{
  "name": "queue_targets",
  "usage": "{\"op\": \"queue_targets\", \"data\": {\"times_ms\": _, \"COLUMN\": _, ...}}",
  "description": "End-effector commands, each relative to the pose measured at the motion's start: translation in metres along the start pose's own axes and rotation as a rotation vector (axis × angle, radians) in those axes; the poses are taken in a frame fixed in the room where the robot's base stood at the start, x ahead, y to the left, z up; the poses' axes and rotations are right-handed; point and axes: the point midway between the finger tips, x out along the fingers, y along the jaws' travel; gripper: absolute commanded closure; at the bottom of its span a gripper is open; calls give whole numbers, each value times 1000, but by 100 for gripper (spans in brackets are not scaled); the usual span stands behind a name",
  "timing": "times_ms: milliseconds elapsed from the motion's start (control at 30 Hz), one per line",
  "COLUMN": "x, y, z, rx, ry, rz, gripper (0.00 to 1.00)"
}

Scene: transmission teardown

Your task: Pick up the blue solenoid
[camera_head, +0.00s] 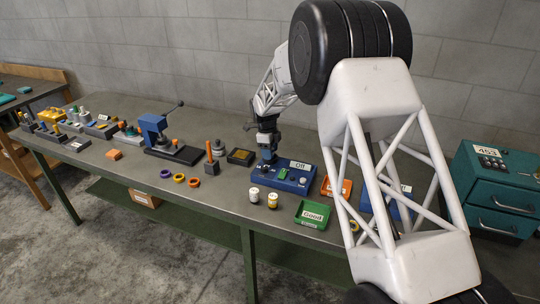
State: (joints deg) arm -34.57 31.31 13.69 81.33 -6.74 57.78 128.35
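My gripper (267,150) is at the end of my white lattice arm, pointing down over the left part of a blue box (298,186) labelled "Off". Dark and blue parts show at the gripper's end. I cannot tell whether the blue there is a solenoid, part of the gripper or something behind it. The fingers are too small to show whether they are open or shut. I cannot clearly identify the blue solenoid. A white-topped cylinder (253,195) and a yellow cylinder (272,201) stand in front of the blue box.
A green tray (311,222) labelled "Good" and an orange tray (343,182) lie to the right, partly near my arm. A blue press (158,134), coloured rings (179,178) and several parts stand left on the bench (115,187). A teal cabinet (493,200) stands right.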

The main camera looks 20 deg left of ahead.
Motion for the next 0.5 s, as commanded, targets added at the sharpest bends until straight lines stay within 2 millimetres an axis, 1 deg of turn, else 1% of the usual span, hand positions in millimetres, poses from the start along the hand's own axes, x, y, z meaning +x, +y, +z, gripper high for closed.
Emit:
{"op": "queue_targets", "data": {"times_ms": 33, "x": 0, "y": 0, "z": 0, "rx": 0, "ry": 0, "rz": 0, "gripper": 55}}
{"op": "queue_targets", "data": {"times_ms": 300, "x": 0, "y": 0, "z": 0, "rx": 0, "ry": 0, "rz": 0, "gripper": 95}}
{"op": "queue_targets", "data": {"times_ms": 333, "x": 0, "y": 0, "z": 0, "rx": 0, "ry": 0, "rz": 0, "gripper": 95}}
{"op": "queue_targets", "data": {"times_ms": 367, "x": 0, "y": 0, "z": 0, "rx": 0, "ry": 0, "rz": 0, "gripper": 100}}
{"op": "queue_targets", "data": {"times_ms": 500, "x": 0, "y": 0, "z": 0, "rx": 0, "ry": 0, "rz": 0, "gripper": 100}}
